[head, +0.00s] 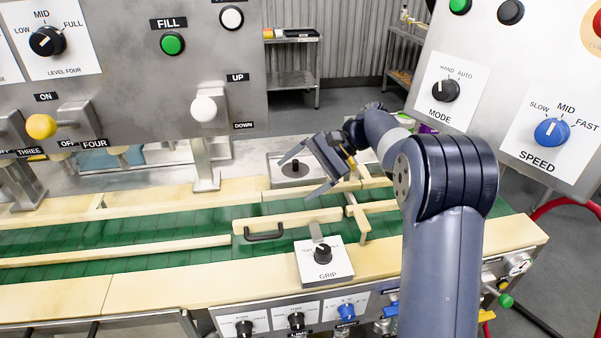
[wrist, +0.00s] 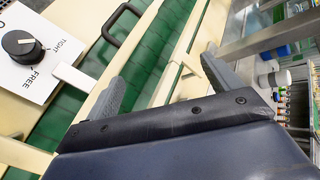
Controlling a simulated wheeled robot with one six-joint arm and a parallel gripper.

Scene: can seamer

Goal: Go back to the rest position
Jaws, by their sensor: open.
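My gripper (head: 298,175) is open and empty in the head view. It is held above the green conveyor, between the GRIP knob and the metal plate behind the belt. In the wrist view, its two grey fingers (wrist: 165,85) are spread apart with nothing between them. My arm reaches in from the lower right and bends over at the elbow. The GRIP knob (head: 322,252) sits on a white label plate at the front rail; it also shows in the wrist view (wrist: 20,43), near the words TIGHT and FREE.
The green conveyor (head: 130,240) runs between cream rails, with a black handle (head: 264,236) on a guide bar. A panel with the FILL button (head: 172,43) hangs at upper left. A panel with MODE (head: 445,90) and SPEED (head: 551,132) knobs stands close on the right.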

